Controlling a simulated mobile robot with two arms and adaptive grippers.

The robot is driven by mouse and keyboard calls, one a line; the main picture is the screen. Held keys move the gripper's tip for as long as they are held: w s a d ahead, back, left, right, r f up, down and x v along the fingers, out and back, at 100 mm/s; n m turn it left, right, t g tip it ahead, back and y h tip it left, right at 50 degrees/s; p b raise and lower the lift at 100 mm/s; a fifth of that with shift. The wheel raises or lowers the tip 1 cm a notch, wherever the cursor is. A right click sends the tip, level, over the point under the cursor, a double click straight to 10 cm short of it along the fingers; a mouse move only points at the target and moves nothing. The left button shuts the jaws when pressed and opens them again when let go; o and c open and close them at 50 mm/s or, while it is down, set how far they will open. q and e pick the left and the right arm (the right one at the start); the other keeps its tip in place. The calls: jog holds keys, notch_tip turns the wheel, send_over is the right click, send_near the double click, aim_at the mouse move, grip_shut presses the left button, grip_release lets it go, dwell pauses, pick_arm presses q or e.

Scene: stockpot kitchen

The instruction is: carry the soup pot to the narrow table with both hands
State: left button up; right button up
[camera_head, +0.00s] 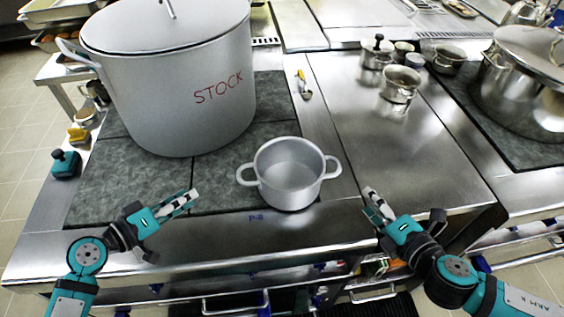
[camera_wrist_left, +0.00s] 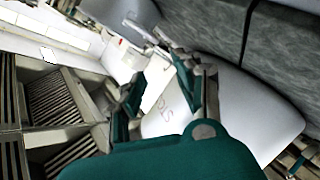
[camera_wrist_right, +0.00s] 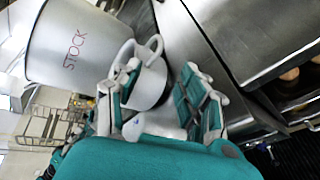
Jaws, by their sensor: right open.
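The soup pot (camera_head: 288,185) is small, grey and empty, with a loop handle on each side. It stands upright on the front right of the dark stone-look cooktop. My left gripper (camera_head: 190,199) is open and empty, left of the pot and apart from its left handle. My right gripper (camera_head: 372,196) is open and empty, right of and in front of the right handle. In the right wrist view the soup pot (camera_wrist_right: 150,85) shows beyond the open fingers. I cannot tell for sure which surface is the narrow table.
A big lidded pot marked STOCK (camera_head: 185,95) stands behind the soup pot. Small steel pots (camera_head: 400,85) and a large steel pot (camera_head: 525,85) stand to the right. A teal-handled item (camera_head: 65,164) is at the left edge. The steel counter (camera_head: 400,160) right of the soup pot is clear.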

pick_arm(q)
jog(key=s, duration=0.2)
pick_arm(e)
jog(key=s, duration=0.2)
pick_arm(q)
send_near(238, 171)
jog(key=x, duration=1)
jog(key=shift+w+d+f, duration=0.1)
jog(key=shift+w+d, duration=0.15)
jog(key=shift+d, duration=0.05)
pick_arm(e)
send_near(340, 168)
jog(key=x, duration=1)
jog(key=shift+w+a+f, duration=0.1)
jog(key=shift+w+f, duration=0.05)
jog(key=shift+f, duration=0.1)
pick_arm(q)
jog(key=c, duration=0.7)
pick_arm(e)
jog(key=c, duration=0.7)
grip_shut()
jog(key=shift+f, duration=0.1)
pick_arm(q)
jog(key=shift+a, duration=0.1)
